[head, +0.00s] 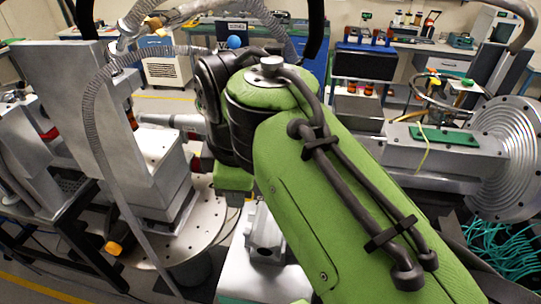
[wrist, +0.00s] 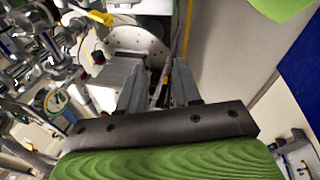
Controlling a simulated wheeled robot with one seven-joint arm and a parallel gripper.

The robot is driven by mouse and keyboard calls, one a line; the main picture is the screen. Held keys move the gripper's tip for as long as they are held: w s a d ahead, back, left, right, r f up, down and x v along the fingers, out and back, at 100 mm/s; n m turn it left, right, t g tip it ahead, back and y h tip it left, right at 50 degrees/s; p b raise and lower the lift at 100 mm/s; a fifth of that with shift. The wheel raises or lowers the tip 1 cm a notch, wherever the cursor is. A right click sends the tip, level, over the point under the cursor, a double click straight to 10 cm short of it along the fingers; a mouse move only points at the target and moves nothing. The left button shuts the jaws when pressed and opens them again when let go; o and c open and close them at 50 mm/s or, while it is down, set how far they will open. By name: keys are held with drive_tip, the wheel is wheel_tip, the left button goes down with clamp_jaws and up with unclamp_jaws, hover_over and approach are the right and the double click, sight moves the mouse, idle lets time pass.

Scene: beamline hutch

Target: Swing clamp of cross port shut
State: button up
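My gripper (wrist: 160,78) shows in the wrist view with its two grey fingers apart. A thin dark and orange part shows in the gap between them, and I cannot tell whether it is near or far behind the fingers. I cannot make out the cross port or its swing clamp for certain in either view. Metal vacuum fittings (wrist: 70,45) with a round gauge (wrist: 55,101) fill the left of the wrist view, clear of the fingers. In the head view my green arm hides the gripper and what lies in front of it.
A round drilled plate (wrist: 146,42) lies beyond the fingers. In the head view a grey block stage (head: 75,110) with a ribbed hose (head: 90,120) stands left, and a large ridged flange (head: 508,150) right. Benches and a blue-topped cart (head: 365,62) stand behind.

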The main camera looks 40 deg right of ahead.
drive_tip(key=w+d+r+n+g+y+p, duration=0.1)
drive_tip(key=w+d+r+n+g+p, duration=0.25)
drive_tip(key=d+r+n, duration=0.7)
drive_tip(key=shift+t, duration=0.35)
drive_tip(key=f+b, duration=0.1)
drive_tip(key=f, duration=0.4)
drive_tip(key=f+b, duration=0.1)
drive_tip(key=f, duration=1)
drive_tip(key=shift+w+f+b, duration=0.25)
drive_tip(key=shift+f+b, duration=0.05)
drive_tip(key=shift+b, duration=0.1)
drive_tip(key=shift+a, duration=0.1)
drive_tip(key=shift+c, duration=0.2)
clamp_jaws()
